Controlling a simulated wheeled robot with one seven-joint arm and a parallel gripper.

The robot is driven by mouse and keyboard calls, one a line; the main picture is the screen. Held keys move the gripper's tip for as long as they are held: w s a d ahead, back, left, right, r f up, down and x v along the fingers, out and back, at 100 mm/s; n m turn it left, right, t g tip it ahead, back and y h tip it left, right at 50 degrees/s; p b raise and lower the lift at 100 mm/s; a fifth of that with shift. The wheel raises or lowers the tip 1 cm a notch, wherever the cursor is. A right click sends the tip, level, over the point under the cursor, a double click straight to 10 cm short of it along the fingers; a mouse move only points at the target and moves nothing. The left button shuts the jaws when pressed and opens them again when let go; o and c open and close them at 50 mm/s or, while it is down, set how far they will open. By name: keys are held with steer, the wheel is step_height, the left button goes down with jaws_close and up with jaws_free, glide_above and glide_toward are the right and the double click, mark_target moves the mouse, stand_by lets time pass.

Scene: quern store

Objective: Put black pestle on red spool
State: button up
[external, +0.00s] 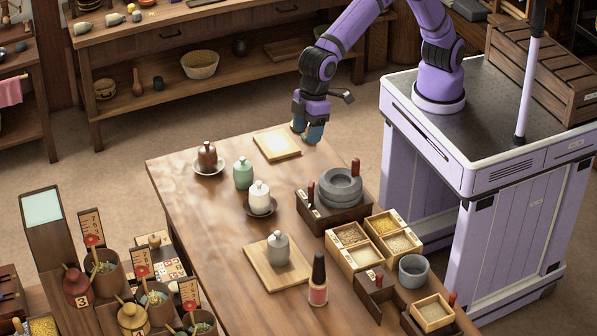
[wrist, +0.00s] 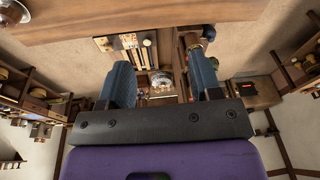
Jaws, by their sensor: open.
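A black, tapered pestle (external: 318,267) stands upright at the near part of the table, on top of a red spool (external: 317,294). The two are stacked and look in contact. My gripper (external: 307,131) is at the far end of the table, well away from them, its blue fingers pointing down near a pale square board. In the wrist view my gripper (wrist: 160,66) has its two blue fingers wide apart with nothing between them. The pestle and the spool cannot be made out in the wrist view.
The table (external: 215,225) holds lidded jars, a wooden board (external: 255,270) with a grey jar, a stone quern (external: 340,187) in a dark tray, a divided grain box (external: 355,258) and a grey cup (external: 413,270). The pale board (external: 277,145) lies near my gripper. The left table strip is clear.

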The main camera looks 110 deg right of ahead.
steer(key=s+d+r+t, duration=0.1)
steer(key=s+d+r, duration=0.7)
steer(key=s+d, duration=0.15)
steer(key=s+d+r+t, duration=0.1)
steer(key=s+d+r, duration=0.6)
steer(key=s+d, duration=0.3)
steer(key=s+d+f, duration=0.1)
steer(key=s+d, duration=0.2)
steer(key=s, duration=0.5)
steer(key=s+d+f+m, duration=0.1)
steer(key=s+d, duration=0.3)
steer(key=s, duration=0.4)
steer(key=s+d+f+t, duration=0.1)
steer(key=s+d, duration=0.3)
steer(key=s, duration=0.4)
steer(key=shift+s+d+f+h, duration=0.15)
steer(key=shift+d+f+h, duration=0.05)
steer(key=shift+f+h, duration=0.25)
